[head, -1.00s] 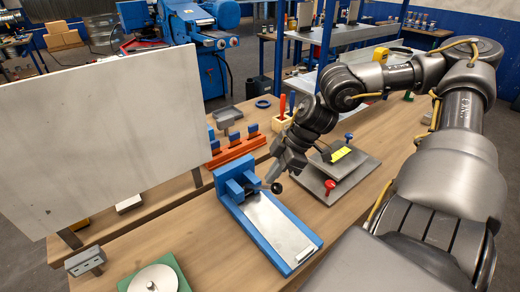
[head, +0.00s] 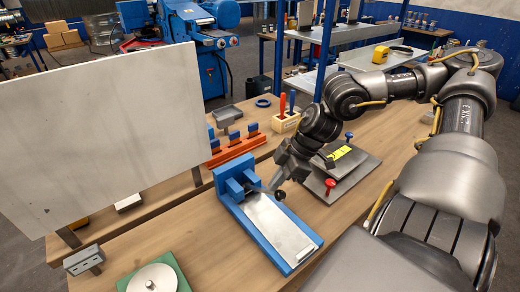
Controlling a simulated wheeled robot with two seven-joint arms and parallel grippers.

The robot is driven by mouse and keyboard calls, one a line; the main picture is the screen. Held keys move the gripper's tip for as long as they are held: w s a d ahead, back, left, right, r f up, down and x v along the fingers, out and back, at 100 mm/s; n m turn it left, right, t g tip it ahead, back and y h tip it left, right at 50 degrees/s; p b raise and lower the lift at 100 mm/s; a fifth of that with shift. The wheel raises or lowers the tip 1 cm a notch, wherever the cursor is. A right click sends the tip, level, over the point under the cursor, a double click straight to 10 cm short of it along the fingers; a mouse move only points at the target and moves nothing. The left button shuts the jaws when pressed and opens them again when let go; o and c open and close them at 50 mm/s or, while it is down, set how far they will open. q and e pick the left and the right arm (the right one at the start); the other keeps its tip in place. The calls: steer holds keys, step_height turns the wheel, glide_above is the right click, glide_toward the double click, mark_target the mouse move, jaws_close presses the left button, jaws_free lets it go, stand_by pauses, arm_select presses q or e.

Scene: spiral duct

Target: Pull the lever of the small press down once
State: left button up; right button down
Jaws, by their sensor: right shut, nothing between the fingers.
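The small blue press (head: 268,228) stands on the wooden bench, with a bare metal plate on its bed and a blue head block at its far end. Its lever ends in a dark ball knob (head: 280,195) at the right side of the head, low beside the plate. My right gripper (head: 274,184) is shut with nothing between its fingers. Its tips are right at the lever by the knob; I cannot tell whether they touch it. The fingers hide part of the lever. My left gripper is not in view.
A grey plate fixture with a red knob (head: 330,184) stands close to the right of my gripper. An orange rack (head: 236,149) with blue blocks is behind the press. A large pale panel (head: 115,130) stands at left, and a green base (head: 178,272) with a disc lies front left.

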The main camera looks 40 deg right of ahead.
steer(key=shift+s+f, duration=0.25)
steer(key=shift+f, duration=0.1)
steer(key=shift+s+f, duration=0.3)
steer(key=shift+f, duration=0.3)
stand_by(0.4)
